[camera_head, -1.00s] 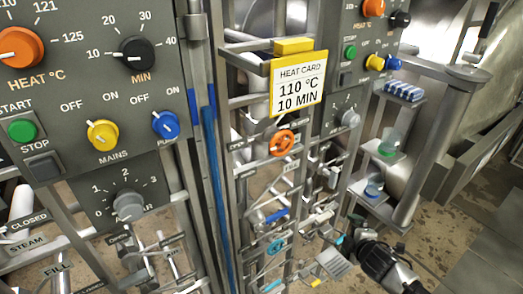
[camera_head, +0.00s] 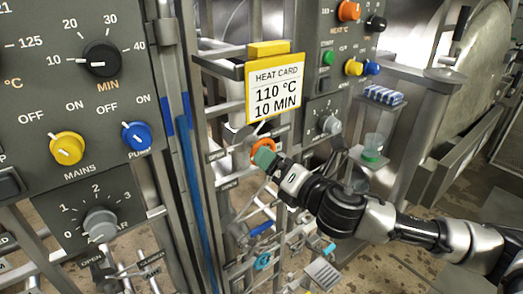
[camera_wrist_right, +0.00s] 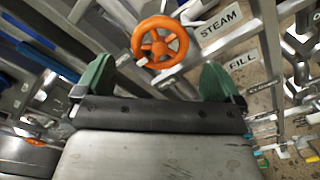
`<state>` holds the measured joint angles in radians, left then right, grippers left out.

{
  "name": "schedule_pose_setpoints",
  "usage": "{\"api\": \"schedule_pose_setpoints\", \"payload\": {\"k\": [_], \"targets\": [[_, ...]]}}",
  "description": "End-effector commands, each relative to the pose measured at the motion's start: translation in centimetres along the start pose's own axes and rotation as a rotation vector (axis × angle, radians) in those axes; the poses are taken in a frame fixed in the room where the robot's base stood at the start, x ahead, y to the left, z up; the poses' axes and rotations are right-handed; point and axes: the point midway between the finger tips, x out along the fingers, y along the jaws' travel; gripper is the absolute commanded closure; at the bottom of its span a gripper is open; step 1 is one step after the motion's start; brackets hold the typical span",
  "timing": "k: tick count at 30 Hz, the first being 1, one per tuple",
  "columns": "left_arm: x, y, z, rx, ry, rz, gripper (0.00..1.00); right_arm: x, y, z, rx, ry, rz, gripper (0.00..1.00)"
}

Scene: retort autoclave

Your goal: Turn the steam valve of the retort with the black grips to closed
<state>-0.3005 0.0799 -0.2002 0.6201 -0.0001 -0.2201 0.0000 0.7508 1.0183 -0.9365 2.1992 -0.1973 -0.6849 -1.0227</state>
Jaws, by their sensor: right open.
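The orange handwheel (camera_head: 262,141) is below the heat card in the head view. In the right wrist view the orange handwheel (camera_wrist_right: 160,45) is beside a plate reading STEAM (camera_wrist_right: 220,22), with a small pale mark low on its left rim. My right gripper (camera_head: 266,158) is at the wheel in the head view, partly covering it. In the wrist view its green fingers (camera_wrist_right: 158,72) are apart, with the wheel ahead between them and nothing held. Contact with the wheel cannot be told. No black grips can be made out on either retort. My left gripper is out of view.
A FILL plate (camera_wrist_right: 243,62) and pipes are to the right of the wheel. A blue handwheel (camera_head: 263,261) is lower down. The heat card (camera_head: 274,97) hangs just above my right gripper. Control panels (camera_head: 40,105) flank the narrow pipe frame.

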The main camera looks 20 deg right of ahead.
Motion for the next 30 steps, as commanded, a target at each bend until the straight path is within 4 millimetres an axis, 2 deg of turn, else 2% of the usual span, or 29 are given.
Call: {"api": "schedule_pose_setpoints", "payload": {"k": [3, 9, 20, 23, 30], "targets": [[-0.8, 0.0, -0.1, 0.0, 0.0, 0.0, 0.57, 2.3, 0.2, 0.2, 0.003, -0.001, 0.0, 0.03], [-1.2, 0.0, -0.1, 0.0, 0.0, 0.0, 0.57, 4.6, 0.1, 0.1, 0.002, -0.001, 0.0, 0.03], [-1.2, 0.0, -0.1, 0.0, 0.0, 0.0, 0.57, 5.2, -0.1, 0.0, 0.002, 0.0, -0.001, 0.03], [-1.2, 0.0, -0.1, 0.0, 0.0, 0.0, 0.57, 5.2, -0.1, 0.0, 0.002, 0.0, -0.001, 0.15], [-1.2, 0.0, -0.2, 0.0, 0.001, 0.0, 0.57, 5.2, -0.1, 0.0, 0.002, 0.0, -0.001, 0.52]]}}
